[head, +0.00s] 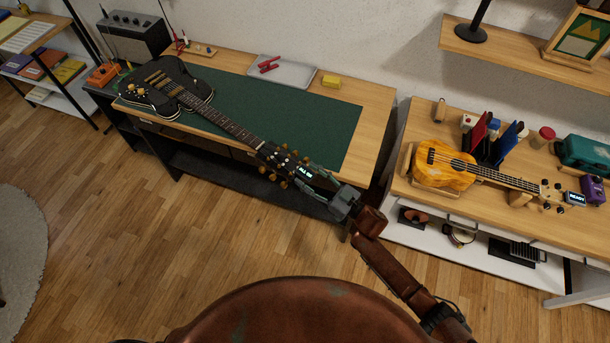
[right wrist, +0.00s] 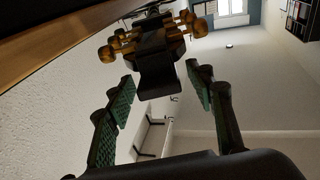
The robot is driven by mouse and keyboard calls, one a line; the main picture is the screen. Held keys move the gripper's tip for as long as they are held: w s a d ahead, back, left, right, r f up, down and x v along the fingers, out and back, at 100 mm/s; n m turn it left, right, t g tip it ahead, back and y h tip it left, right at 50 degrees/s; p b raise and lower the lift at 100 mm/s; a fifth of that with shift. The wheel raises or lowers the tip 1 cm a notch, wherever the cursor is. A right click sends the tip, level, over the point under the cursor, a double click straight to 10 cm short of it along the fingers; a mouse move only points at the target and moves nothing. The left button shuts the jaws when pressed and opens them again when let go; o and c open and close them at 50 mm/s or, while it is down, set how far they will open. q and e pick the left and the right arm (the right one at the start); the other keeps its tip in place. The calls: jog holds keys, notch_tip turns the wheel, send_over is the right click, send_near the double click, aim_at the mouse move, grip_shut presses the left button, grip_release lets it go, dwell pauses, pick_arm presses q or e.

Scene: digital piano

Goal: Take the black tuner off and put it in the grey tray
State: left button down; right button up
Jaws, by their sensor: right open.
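The black tuner (head: 304,171), with a lit display, is at the end of the headstock of the black electric guitar (head: 215,117). In the right wrist view the tuner (right wrist: 160,75) is a dark block beyond and between my fingers, with the tuning pegs behind it. My right gripper (head: 311,179) is open around or just short of the tuner; its fingers (right wrist: 160,95) show gaps on both sides. The grey tray (head: 296,76) lies at the back of the desk with a red item in it. My left gripper is not in view.
The guitar lies on a green mat (head: 315,135), its headstock near the desk's front edge. A yellow block (head: 331,81) is right of the tray. On the right bench a ukulele (head: 445,167) carries another tuner (head: 575,198). An amplifier (head: 133,36) stands at the left.

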jog(key=shift+w+a, duration=0.25)
jog(key=shift+a, duration=0.1)
dwell(0.4)
jog(key=shift+c, duration=0.3)
jog(key=c, duration=1.2)
jog(key=shift+p+v, duration=0.85)
jog(key=shift+v, duration=1.15)
jog(key=p+v, duration=0.1)
jog(key=v, duration=0.3)
jog(key=shift+s+d, duration=0.2)
jog(key=shift+d, duration=0.15)
